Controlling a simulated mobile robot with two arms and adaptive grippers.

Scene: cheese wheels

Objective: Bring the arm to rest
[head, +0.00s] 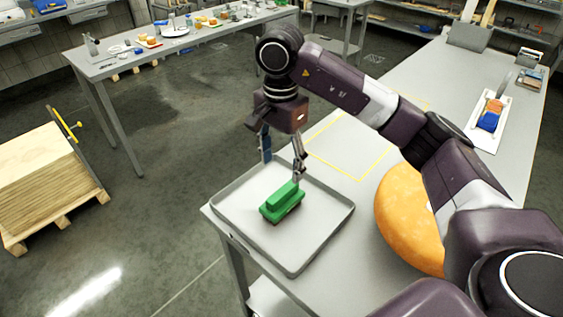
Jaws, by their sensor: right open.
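My right gripper (282,162) is open and empty. It hangs above the back part of a grey tray, with its fingers pointing down and spread apart. A green block-shaped thing with a dark underside (282,203) lies in the tray, in front of and below the fingers, and appears apart from them. My right arm reaches in from the right over the table. My left gripper is not in view.
The grey tray (322,238) sits at the table's left corner. A large orange cheese wheel (402,220) lies right of it, partly hidden by my arm. A yellow outline (330,160) marks the table. A white board (487,135) holds blue and orange things. A pallet stack (40,180) stands left.

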